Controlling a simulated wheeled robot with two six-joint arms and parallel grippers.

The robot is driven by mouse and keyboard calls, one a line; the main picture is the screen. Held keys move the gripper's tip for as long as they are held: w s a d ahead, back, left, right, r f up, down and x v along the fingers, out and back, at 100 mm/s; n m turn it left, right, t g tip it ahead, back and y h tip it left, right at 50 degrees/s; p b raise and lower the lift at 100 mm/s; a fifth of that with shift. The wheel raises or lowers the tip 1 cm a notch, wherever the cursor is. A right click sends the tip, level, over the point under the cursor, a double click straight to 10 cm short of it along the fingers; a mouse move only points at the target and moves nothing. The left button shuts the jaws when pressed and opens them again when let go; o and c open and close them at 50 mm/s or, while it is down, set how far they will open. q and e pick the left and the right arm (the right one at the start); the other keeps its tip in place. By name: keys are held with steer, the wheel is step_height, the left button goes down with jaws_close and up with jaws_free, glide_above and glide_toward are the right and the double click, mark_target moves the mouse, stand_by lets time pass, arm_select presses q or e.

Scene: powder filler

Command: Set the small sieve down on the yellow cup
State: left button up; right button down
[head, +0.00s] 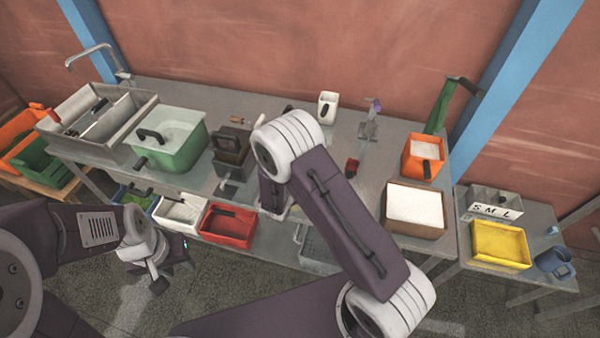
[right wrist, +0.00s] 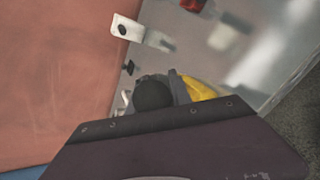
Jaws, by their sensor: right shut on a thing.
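My right gripper is hidden behind my own arm in the head view, and only its edge shows past the dark wrist plate in the right wrist view. It is shut on the small sieve, mostly hidden; a dark round part (right wrist: 155,95) shows there. A yellow piece (right wrist: 200,88), seemingly the yellow cup, shows just right of that part. Whether the sieve touches the cup cannot be told. In the head view the cup is hidden behind my right arm. My left gripper (head: 172,266) hangs empty in front of the bench, its fingers apart.
A white container (head: 328,106) stands at the back of the bench and a small red thing (head: 351,168) lies right of my arm. A green tub (head: 172,140) and dark box (head: 231,147) stand left; an orange bin (head: 424,145) and wooden tray (head: 414,232) stand right.

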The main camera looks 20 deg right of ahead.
steer(key=shift+s+a+f+b, duration=0.25)
steer(key=shift+s+f+b, duration=0.15)
steer(key=shift+b, duration=0.25)
steer(key=shift+f+b, duration=0.3)
steer(key=f+b, duration=0.1)
steer(key=b, duration=0.1)
steer(key=shift+w+f+b, duration=0.15)
steer(key=shift+f+b, duration=0.15)
steer(key=shift+b, duration=0.1)
steer(key=shift+d, duration=0.1)
steer(key=shift+f+b, duration=0.65)
steer(key=shift+b, duration=0.45)
